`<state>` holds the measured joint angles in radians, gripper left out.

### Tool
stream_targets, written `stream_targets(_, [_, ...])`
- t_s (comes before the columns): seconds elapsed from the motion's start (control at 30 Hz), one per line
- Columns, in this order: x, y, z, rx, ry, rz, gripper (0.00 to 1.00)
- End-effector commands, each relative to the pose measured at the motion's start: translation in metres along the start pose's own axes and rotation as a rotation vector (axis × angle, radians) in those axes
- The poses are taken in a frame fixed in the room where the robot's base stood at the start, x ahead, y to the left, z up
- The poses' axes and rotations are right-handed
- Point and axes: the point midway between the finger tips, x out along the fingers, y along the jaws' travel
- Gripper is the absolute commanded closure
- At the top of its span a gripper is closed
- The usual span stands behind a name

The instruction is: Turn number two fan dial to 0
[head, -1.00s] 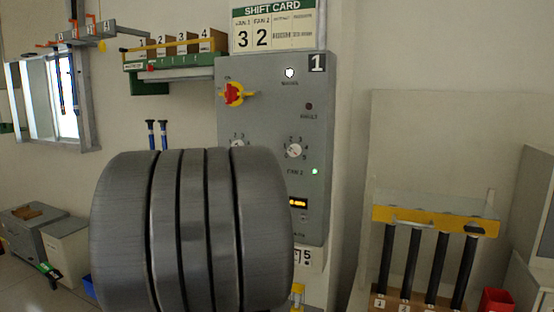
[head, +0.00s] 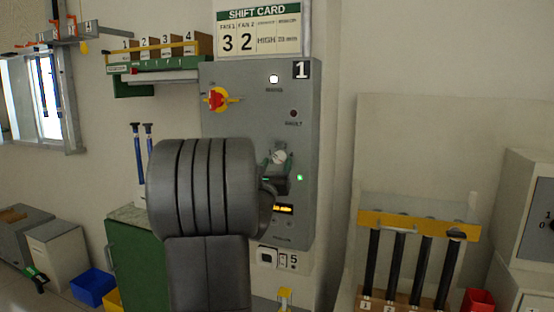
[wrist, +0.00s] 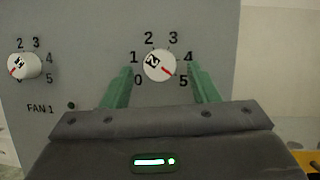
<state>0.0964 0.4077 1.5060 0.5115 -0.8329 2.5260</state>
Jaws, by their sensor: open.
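The number two fan dial (wrist: 159,64) is a round white knob marked 2 in the wrist view. Its red pointer is turned to the lower right, toward 5. The scale around it runs from 0 at lower left to 5 at lower right. My gripper (wrist: 159,70) is open, its green fingers left and right of the dial with gaps on both sides. In the head view my gripper (head: 277,165) is in front of the grey panel (head: 240,90), and the dial (head: 279,157) shows just above it. I see no contact with the dial.
The fan 1 dial (wrist: 24,66) is at left in the wrist view, its pointer to the lower left. A red rotary switch (head: 216,99) on a yellow plate is at the panel's upper left. A shift card (head: 262,30) hangs above. A rod rack (head: 410,225) stands at right.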

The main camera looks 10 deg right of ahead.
Motion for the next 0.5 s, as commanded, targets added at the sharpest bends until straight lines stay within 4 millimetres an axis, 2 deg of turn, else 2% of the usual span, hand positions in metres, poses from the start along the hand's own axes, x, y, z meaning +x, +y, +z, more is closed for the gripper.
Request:
stream_targets(0.13, [0.0108,-0.0003,0.0007,-0.001,-0.001,0.0,0.46])
stream_targets(0.43, [0.0123,0.0,-0.0003,-0.001,0.0,0.001,0.46])
stream_targets(0.5, [0.0123,0.0,-0.0002,-0.001,0.0,0.001,0.58])
